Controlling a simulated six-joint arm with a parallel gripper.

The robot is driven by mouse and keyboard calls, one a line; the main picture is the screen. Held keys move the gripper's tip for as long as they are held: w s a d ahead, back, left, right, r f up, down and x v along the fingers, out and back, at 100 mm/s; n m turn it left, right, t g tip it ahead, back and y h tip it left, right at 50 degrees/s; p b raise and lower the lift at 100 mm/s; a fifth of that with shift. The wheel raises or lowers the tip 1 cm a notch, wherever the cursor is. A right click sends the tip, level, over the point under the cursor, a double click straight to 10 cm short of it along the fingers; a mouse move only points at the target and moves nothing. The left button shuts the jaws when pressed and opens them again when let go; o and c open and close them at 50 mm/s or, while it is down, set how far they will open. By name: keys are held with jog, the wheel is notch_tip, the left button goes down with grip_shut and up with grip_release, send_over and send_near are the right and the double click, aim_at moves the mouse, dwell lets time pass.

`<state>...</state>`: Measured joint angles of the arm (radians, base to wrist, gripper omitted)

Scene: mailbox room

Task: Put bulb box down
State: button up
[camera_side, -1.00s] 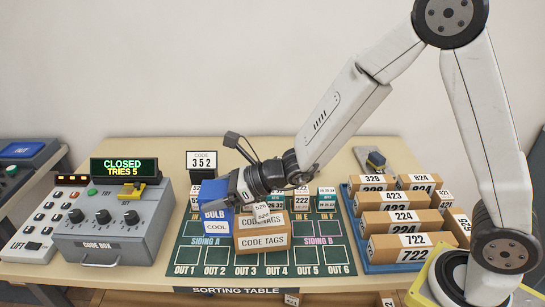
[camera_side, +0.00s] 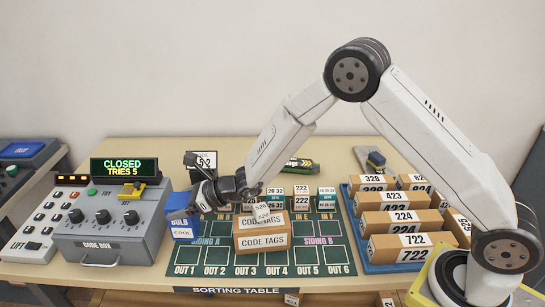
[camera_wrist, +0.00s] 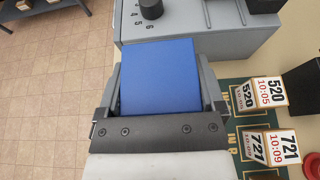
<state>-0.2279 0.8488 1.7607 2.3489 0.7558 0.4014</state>
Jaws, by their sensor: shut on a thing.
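The bulb box is a blue box with a white label reading "BULB COOL" (camera_side: 182,225). In the side view it is at the left edge of the green sorting mat (camera_side: 265,266), right of the grey code box. My gripper (camera_side: 192,203) is shut on it from above and the right. In the wrist view the plain blue top of the box (camera_wrist: 160,78) fills the space between my fingers. I cannot tell whether its underside touches the table.
The grey code box (camera_side: 105,230) with dials stands close on the left. A brown code tags box (camera_side: 262,238) sits mid-mat, with small numbered cubes (camera_side: 301,199) behind. A blue tray (camera_side: 372,268) of brown boxes is at right. A green object (camera_side: 300,163) lies at the back.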

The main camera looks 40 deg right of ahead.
jog(key=shift+w+a+f, duration=0.15)
jog(key=shift+w+f, duration=0.3)
jog(key=shift+w+a+f, duration=0.1)
jog(key=shift+w+f, duration=0.15)
jog(key=shift+f, duration=1.6)
jog(key=shift+f, duration=0.15)
jog(key=o, duration=1)
jog(key=shift+r, duration=0.2)
jog(key=v, duration=0.7)
jog(key=shift+s+d, duration=0.2)
